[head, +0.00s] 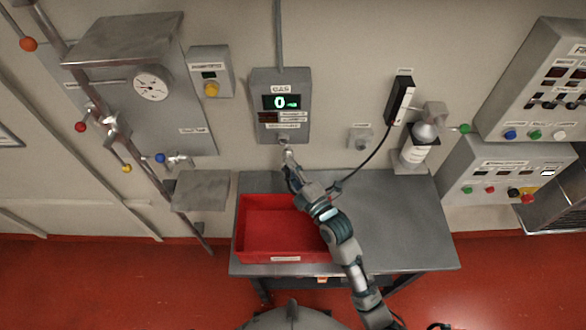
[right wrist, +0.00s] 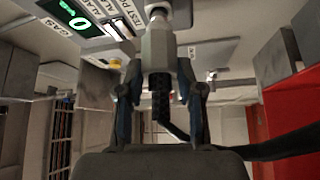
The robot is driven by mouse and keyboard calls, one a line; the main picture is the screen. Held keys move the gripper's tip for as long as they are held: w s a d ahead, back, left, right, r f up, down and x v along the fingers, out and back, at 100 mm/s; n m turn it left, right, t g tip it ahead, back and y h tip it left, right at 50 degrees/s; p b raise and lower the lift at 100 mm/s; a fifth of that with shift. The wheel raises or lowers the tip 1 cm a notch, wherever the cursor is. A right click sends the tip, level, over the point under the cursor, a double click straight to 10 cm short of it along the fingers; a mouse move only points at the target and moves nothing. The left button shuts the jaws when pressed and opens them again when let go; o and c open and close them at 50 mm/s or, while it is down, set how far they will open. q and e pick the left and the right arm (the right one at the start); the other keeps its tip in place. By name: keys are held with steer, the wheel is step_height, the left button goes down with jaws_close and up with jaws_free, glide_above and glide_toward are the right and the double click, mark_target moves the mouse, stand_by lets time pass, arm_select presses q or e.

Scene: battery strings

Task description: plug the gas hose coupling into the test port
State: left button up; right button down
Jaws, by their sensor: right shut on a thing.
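The gas detector box (head: 295,78) is on the wall with a green display reading 0. In the right wrist view its display (right wrist: 66,12) and a label reading TEST PORT (right wrist: 130,15) show at the upper left. My right gripper (head: 287,152) is just below the box's underside. It is shut on the grey hose coupling (right wrist: 159,47), which points up between the fingers (right wrist: 160,80). The black hose (head: 375,150) trails to the right. My left gripper is not in view.
A red tray (head: 240,230) stands on the left of the grey metal table (head: 400,235). A gas cylinder (head: 418,153) in a bracket stands at the table's back right. Levers and a gauge (head: 152,84) are at the left, control panels (head: 500,165) at the right. The table's right half is clear.

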steer(key=shift+a+r+p, duration=0.15)
steer(key=shift+a+p, duration=0.3)
steer(key=shift+a, duration=0.4)
steer(key=shift+d, duration=0.1)
steer(key=shift+w+p, duration=0.35)
steer(key=shift+p, duration=0.05)
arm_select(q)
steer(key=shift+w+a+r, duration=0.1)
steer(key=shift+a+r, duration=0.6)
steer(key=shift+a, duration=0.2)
arm_select(e)
steer(key=shift+w, duration=0.35)
stand_by(0.3)
